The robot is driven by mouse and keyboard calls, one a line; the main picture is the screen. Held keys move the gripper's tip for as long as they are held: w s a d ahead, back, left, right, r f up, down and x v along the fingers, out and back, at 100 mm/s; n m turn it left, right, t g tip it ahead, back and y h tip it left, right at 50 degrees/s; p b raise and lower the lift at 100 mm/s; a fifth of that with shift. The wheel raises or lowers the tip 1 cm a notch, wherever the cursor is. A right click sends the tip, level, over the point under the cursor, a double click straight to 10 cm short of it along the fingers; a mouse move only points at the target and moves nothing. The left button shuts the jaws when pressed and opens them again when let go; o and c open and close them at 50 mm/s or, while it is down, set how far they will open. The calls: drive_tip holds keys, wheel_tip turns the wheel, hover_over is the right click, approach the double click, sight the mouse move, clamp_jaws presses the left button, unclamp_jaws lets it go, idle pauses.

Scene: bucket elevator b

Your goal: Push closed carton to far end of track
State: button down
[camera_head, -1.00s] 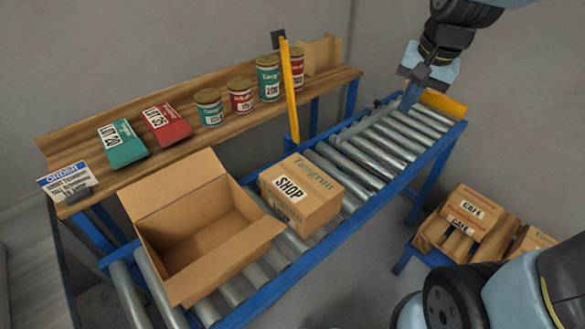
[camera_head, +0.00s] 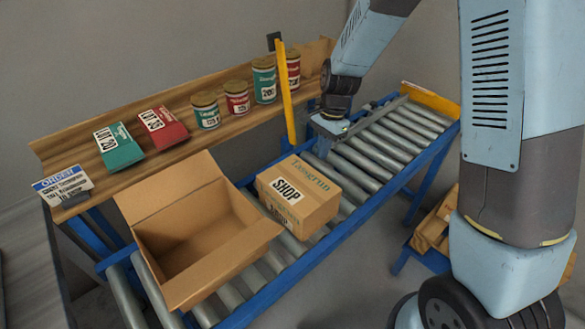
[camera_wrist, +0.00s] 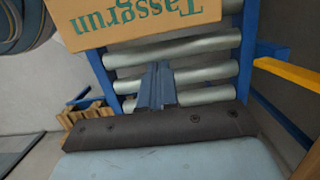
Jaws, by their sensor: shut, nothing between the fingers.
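The closed carton (camera_head: 297,195), marked SHOP and Tassgrun, sits upright on the roller track (camera_head: 375,155), just beyond the open carton. In the wrist view, part of the closed carton (camera_wrist: 140,22) shows at the top, with rollers below it. My gripper (camera_head: 322,146) is over the track on the carton's far side, near the yellow post. In the wrist view, my gripper (camera_wrist: 157,70) has its fingers together, empty, pointing towards the carton; I cannot tell whether they touch it. A yellow stop (camera_head: 430,102) closes the track's upper right end.
An open empty carton (camera_head: 205,245) stands on the near rollers. A yellow post (camera_head: 288,95) rises beside the track. The wooden shelf (camera_head: 80,180) holds several tins, green and red packets and an order card (camera_head: 63,186). Rollers between my gripper and the yellow stop are clear.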

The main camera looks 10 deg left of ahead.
sight(290, 182)
drive_tip(key=s+a, duration=0.8)
drive_tip(key=s, duration=0.1)
drive_tip(key=shift+f, duration=0.7)
drive_tip(key=shift+s+d+f, duration=0.1)
drive_tip(key=shift+s+f, duration=0.05)
drive_tip(key=shift+f, duration=0.05)
